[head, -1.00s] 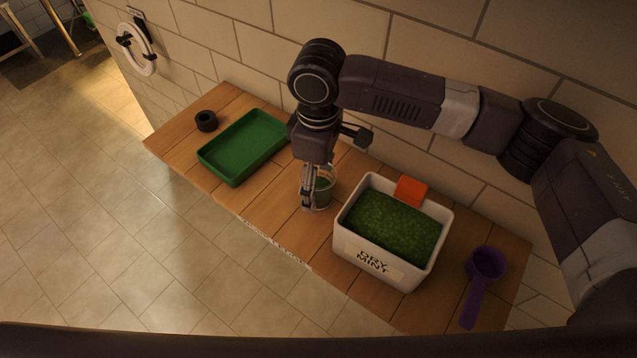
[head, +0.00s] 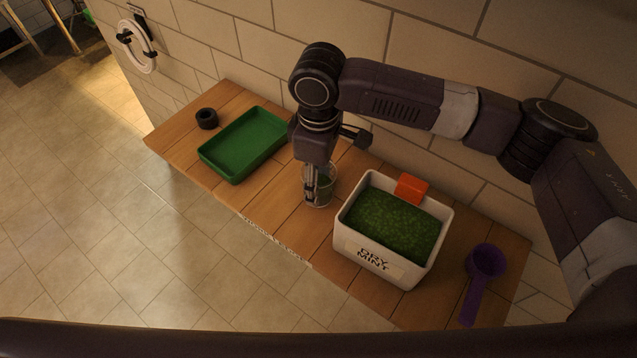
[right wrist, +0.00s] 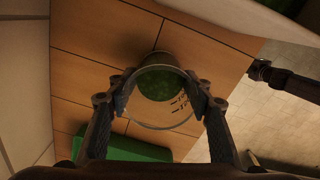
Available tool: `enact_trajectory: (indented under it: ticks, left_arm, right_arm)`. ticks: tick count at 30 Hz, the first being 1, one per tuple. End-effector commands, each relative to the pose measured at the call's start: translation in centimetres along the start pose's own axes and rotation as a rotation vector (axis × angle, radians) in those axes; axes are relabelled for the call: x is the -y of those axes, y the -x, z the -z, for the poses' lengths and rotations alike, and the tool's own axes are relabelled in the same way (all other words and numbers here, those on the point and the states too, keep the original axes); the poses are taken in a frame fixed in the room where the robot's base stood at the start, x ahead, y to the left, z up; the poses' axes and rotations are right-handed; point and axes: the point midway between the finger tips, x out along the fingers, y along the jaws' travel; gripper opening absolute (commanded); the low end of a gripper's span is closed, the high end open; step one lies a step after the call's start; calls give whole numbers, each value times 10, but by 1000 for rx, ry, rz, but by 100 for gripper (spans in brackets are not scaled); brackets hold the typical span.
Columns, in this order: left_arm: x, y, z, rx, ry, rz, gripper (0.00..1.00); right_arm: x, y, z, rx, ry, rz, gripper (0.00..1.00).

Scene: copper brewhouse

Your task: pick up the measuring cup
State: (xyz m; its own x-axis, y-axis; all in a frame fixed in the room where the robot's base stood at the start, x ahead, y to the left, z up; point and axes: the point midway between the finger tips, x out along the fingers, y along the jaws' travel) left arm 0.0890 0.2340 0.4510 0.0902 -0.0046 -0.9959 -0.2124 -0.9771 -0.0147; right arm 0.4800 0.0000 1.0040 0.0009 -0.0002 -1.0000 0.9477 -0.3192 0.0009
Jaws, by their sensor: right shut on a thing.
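The measuring cup (head: 325,191) is a clear cup with dark marks on its wall and green contents low inside. I cannot see clear space under the cup.
A purple scoop (head: 474,300) lies further right. The green tray (head: 232,171) and a black ring (head: 207,118) are left. A tiled wall stands behind.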

Motion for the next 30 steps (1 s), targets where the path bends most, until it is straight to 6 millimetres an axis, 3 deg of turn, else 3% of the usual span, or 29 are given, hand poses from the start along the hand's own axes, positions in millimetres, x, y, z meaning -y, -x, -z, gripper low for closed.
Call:
enact_trajectory:
  ticks: [5,11,24,30]
  left_arm:
    - [1,-1,-1,1,-1,1,39]
    - [1,-7,-2,1,-1,1,39]
    - [1,-29,-3,1,-1,1,39]
    - [1,-30,-3,0,-1,1,39]
  right_arm:
    - [0,5,0,-1,0,-1,21]
    - [0,28,1,-3,1,-3,21]
    - [0,149,1,-4,1,-3,21]
    - [-1,187,0,0,-1,-3,21]
